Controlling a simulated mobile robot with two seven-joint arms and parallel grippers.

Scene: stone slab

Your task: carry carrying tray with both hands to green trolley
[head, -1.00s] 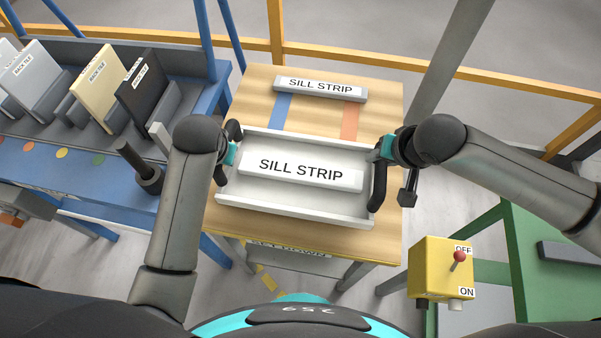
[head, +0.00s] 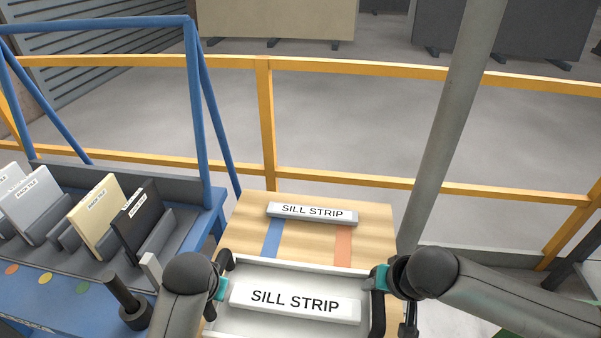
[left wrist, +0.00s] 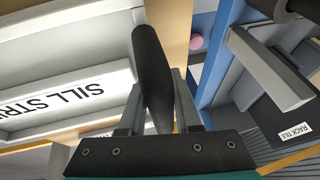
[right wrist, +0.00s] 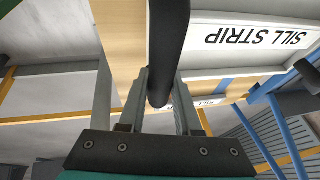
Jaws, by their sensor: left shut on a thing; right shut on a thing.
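The carrying tray (head: 292,264) is white with black handles and shows at the bottom of the head view, over the wooden table. A sill strip (head: 294,302) lies in it. My left gripper (head: 220,288) is shut on the tray's left handle (left wrist: 153,62). My right gripper (head: 382,280) is shut on the right handle (right wrist: 168,45). I cannot tell whether the tray touches the table.
A second sill strip (head: 312,212) lies at the back of the wooden table (head: 375,222). A blue rack (head: 62,305) with tiles stands at left. A yellow railing (head: 350,180) and a grey post (head: 440,130) stand behind.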

